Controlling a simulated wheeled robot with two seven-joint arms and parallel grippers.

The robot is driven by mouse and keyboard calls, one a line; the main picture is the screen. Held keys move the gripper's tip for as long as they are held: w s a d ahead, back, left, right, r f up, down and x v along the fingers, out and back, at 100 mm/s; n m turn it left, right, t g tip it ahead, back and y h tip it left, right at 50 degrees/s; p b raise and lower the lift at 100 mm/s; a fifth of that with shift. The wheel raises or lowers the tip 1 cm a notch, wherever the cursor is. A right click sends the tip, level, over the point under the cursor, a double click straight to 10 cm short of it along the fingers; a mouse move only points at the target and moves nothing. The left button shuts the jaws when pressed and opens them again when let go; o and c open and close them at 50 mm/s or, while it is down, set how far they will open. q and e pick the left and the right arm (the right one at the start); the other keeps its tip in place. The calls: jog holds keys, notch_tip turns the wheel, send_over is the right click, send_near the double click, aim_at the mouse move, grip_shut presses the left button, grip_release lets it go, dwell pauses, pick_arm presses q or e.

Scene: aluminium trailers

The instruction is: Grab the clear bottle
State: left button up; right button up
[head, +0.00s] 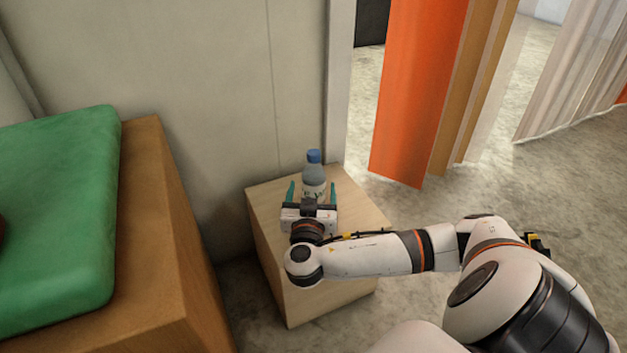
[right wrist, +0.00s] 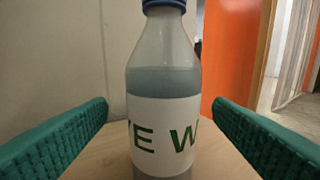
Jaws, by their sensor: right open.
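The clear bottle (head: 314,178) has a blue cap and a white label with green letters. It stands upright on a small light wooden side table (head: 265,212) against the wall. My right gripper (head: 312,190) is open, with a green finger on either side of the bottle in the head view. In the right wrist view the bottle (right wrist: 163,90) stands in the middle between the two open fingers (right wrist: 162,117), with a gap on both sides. The lower part of the bottle is partly hidden by the gripper in the head view. My left gripper is not in view.
A wooden bench (head: 160,210) with a green cushion (head: 60,200) is at the left. A wall stands right behind the table. Orange and tan curtain strips (head: 418,90) hang at the back right. The concrete floor (head: 560,190) is clear at the right.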

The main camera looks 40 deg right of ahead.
aim_at(314, 177)
jog(key=b+x, duration=0.1)
jog(key=x, duration=0.3)
jog(key=shift+w+d+r, duration=0.1)
jog(key=shift+w+d, duration=0.05)
jog(key=shift+d, duration=0.25)
jog(key=c, duration=1.2)
jog(key=shift+r, duration=0.1)
